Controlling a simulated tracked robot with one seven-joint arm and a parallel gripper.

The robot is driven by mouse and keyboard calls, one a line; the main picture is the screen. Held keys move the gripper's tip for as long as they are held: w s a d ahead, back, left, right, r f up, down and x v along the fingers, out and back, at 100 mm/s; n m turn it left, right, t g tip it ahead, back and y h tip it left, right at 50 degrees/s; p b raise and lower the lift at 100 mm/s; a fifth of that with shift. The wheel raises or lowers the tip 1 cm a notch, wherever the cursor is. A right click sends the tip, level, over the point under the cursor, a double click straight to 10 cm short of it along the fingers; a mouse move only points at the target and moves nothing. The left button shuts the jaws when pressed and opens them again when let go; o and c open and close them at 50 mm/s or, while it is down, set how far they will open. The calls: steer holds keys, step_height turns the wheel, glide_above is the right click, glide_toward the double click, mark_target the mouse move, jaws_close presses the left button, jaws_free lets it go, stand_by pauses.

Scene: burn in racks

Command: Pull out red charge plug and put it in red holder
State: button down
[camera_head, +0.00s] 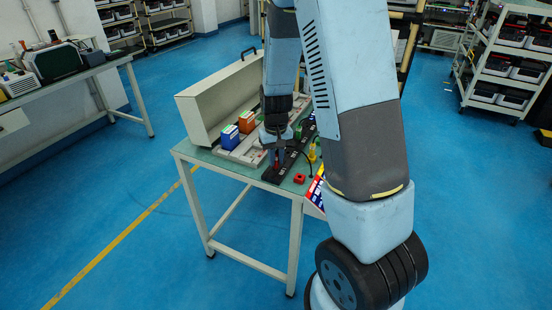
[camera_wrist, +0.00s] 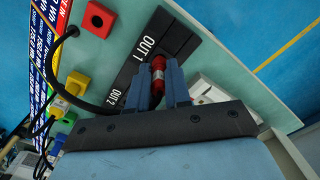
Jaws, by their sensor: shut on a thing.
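The red charge plug (camera_wrist: 158,66) is between the two fingers of my gripper (camera_wrist: 157,84), which is shut on it at the black strip (camera_wrist: 165,38), beside the "OUT 1" label. I cannot tell whether the plug is still seated in the strip. The red holder (camera_wrist: 97,19) is a red block with a dark hole; it stands apart from the plug, near the strip. In the head view the red holder (camera_head: 299,178) sits near the table's front edge, right of my gripper (camera_head: 277,154). My arm hides part of the strip.
Yellow (camera_wrist: 77,83) and green (camera_wrist: 70,117) pieces stand beyond the red holder, with black cables running there. A coloured sign (camera_head: 317,186) is at the table's right edge. Blue (camera_head: 230,137) and orange (camera_head: 247,122) blocks stand in front of a long beige cover (camera_head: 205,110).

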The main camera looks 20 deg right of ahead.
steer(key=shift+r, duration=0.6)
stand_by(0.7)
steer(key=shift+r, duration=0.8)
